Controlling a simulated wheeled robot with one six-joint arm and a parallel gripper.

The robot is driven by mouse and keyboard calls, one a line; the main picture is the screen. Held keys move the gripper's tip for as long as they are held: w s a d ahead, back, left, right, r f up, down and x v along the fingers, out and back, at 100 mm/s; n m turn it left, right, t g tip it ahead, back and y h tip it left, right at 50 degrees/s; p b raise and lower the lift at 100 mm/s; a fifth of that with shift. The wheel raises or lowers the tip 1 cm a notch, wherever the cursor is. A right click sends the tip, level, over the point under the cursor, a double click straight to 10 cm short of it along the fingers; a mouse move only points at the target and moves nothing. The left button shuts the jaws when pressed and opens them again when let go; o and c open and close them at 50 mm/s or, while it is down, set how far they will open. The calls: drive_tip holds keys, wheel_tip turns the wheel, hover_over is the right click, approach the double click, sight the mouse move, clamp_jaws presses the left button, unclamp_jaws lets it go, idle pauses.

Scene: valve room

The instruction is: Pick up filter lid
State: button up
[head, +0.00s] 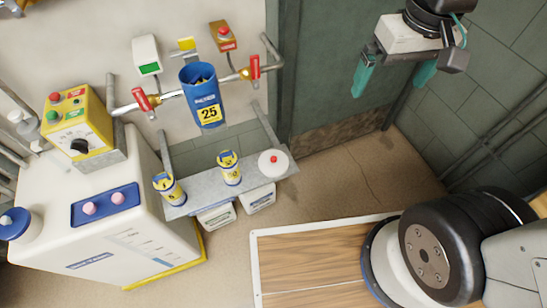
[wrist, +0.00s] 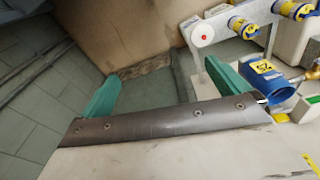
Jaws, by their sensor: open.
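A round white lid with a red knob (head: 273,163) lies at the right end of a grey shelf (head: 200,198); I take it as the filter lid. In the wrist view this lid (wrist: 203,33) is at the upper right, beyond my right finger. The blue filter housing marked 25 (head: 204,98) hangs in the pipe above the shelf, its top uncovered. My gripper (head: 392,82) is open and empty, up and to the right of the lid, well apart from it. Its two teal fingers frame bare floor and wall in the wrist view (wrist: 160,68).
Two yellow-and-blue filter cartridges (head: 229,167) stand on the shelf left of the lid. Red-handled valves (head: 146,101) flank the housing. A white tank (head: 100,220) and a yellow control box (head: 78,125) are at left. A wooden-topped surface (head: 310,265) is in front. Floor right of the shelf is clear.

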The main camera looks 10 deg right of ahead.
drive_tip(key=w+a+f+n, duration=0.2)
drive_tip(key=w+a+f, duration=0.4)
drive_tip(key=w+f, duration=0.2)
drive_tip(key=n+g, duration=0.1)
drive_tip(key=n, duration=0.2)
hover_over(273, 157)
wheel_tip(273, 157, down, 28)
drive_tip(key=shift+w, duration=0.1)
drive_tip(key=shift+f, duration=2.75)
drive_tip(key=c, duration=0.7)
